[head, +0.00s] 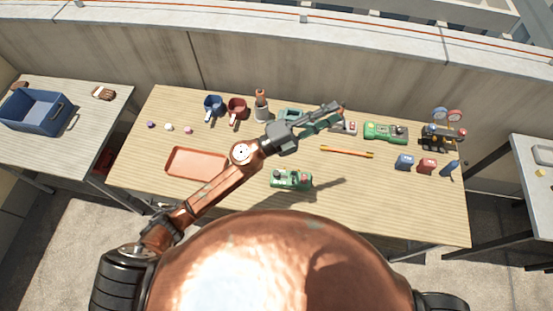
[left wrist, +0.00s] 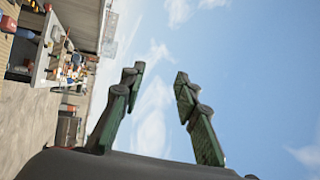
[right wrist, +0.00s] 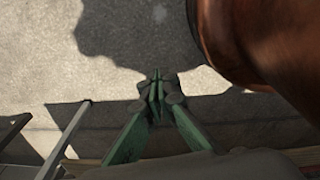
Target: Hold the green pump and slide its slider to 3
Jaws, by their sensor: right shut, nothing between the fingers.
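A green device with a dark part and a red part (head: 290,180), which may be the green pump, stands near the front middle of the table in the head view. Another green device (head: 385,132) lies at the back right; I cannot tell for sure which is the pump, and the slider marks are too small to read. My left gripper (head: 322,122) is above the back middle of the table, apart from both; in the left wrist view (left wrist: 158,85) its fingers are spread and empty against the sky. My right gripper (right wrist: 156,92) is shut and empty above the floor, in the right wrist view only.
On the wooden table (head: 400,205) are an orange tray (head: 196,163), a blue cup (head: 213,105), a red cup (head: 237,108), a yellow-ended bar (head: 346,152) and gauges (head: 455,116). A blue crate (head: 37,110) stands on the left table. The table's front right is clear.

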